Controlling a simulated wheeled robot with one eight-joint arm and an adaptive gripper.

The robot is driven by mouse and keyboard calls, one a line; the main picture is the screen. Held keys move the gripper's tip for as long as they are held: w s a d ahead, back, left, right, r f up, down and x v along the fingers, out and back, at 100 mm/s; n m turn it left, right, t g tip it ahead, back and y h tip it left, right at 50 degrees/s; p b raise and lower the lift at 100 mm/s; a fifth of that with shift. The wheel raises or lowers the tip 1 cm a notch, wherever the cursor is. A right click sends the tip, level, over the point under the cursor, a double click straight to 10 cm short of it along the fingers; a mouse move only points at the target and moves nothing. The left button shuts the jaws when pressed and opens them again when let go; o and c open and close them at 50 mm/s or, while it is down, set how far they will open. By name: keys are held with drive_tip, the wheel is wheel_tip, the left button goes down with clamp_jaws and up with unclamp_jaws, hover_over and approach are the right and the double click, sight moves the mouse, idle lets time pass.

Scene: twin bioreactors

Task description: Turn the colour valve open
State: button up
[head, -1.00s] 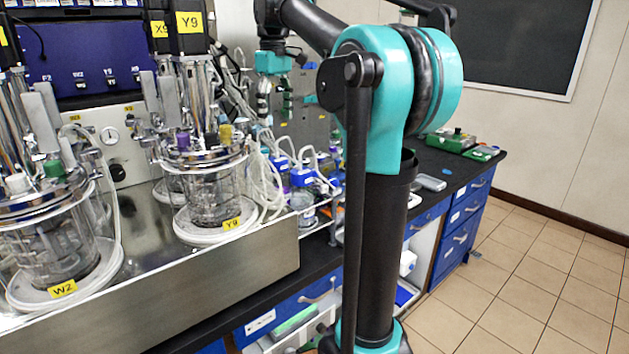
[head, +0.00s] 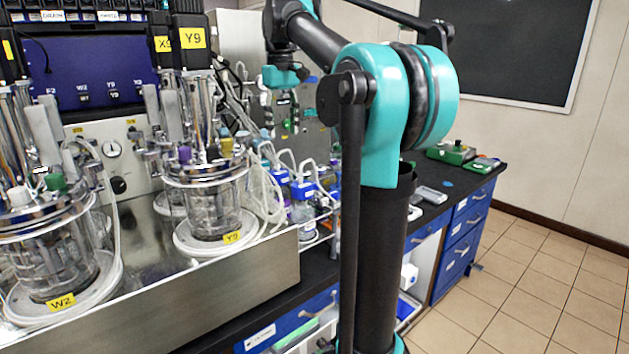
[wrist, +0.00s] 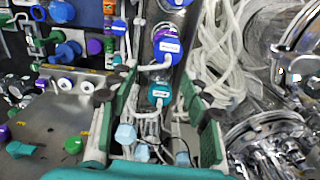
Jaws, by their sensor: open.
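My gripper (wrist: 160,80) is open in the wrist view, with its green-sided fingers spread apart. Nothing is visibly held between them. In the head view my gripper (head: 284,78) hangs at the far end of the arm, above the bench behind the bioreactors. Beyond and between the fingers in the wrist view are a teal cap (wrist: 159,93) and a blue cap (wrist: 167,46) with white labels and tubing. Coloured knobs, including a blue one (wrist: 68,50) and a green one (wrist: 20,150), line the left of that view. I cannot tell which part is the colour valve.
Two glass bioreactor vessels, Y9 (head: 212,205) and W2 (head: 52,262), stand in a steel tray (head: 220,292). White tubing (head: 268,195) crowds the space right of Y9. A black bench (head: 490,176) with blue drawers extends right, beside open tiled floor (head: 530,290).

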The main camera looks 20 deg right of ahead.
drive_tip(key=w+d+m, duration=0.2)
drive_tip(key=d+m, duration=0.7)
drive_tip(key=m, duration=1.3)
drive_tip(key=f, duration=1.7)
drive_tip(key=shift+d+f, duration=0.2)
clamp_jaws()
